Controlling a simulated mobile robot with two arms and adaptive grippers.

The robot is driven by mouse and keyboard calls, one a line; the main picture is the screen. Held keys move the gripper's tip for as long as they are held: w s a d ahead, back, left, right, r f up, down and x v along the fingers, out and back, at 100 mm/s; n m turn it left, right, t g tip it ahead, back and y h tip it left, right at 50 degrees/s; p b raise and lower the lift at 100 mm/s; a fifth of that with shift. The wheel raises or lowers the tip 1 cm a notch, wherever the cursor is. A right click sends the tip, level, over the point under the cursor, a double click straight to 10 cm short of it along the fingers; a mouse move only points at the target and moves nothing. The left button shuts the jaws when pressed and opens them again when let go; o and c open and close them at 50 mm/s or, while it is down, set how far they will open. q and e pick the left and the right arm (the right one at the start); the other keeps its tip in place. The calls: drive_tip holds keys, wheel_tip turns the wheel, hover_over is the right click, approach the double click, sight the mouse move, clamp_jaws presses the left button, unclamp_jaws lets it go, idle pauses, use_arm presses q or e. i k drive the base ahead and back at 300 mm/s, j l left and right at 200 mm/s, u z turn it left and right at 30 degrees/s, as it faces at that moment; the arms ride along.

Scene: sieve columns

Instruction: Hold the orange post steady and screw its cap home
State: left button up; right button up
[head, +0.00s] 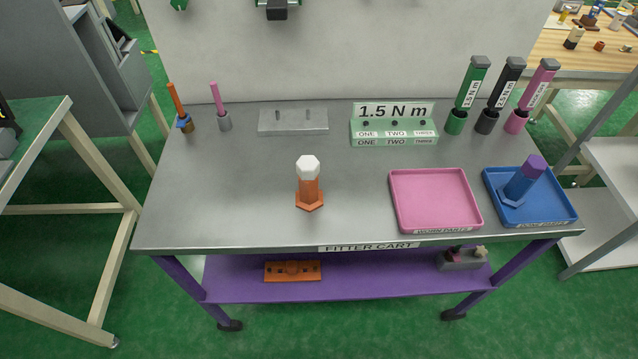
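The orange post (310,193) stands upright on its hexagonal foot near the middle of the grey cart top. Its white hexagonal cap (307,167) sits on top of it; how tightly it is seated cannot be told from here. Nothing touches the post or the cap. Neither of my grippers is in the head view.
A pink tray (398,210) is empty right of the post. A blue tray (561,219) holds a blue post with purple cap (524,182). Green (468,95), black (502,95) and pink (533,96) drivers stand behind. A green block (394,138) stands at the back. Front left is clear.

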sight(309, 198)
drive_tip(key=j+z, duration=0.25)
drive_tip(key=z, duration=0.2)
drive_tip(key=j+z, duration=0.2)
drive_tip(key=z, duration=0.2)
drive_tip(key=k+j+z, duration=0.15)
drive_tip(key=z, duration=0.3)
drive_tip(key=k+j+z, duration=0.2)
drive_tip(key=k+j, duration=0.3)
drive_tip(key=j, duration=0.25)
drive_tip(key=k+j+z, duration=0.2)
drive_tip(key=k+j, duration=0.4)
drive_tip(key=j, duration=0.1)
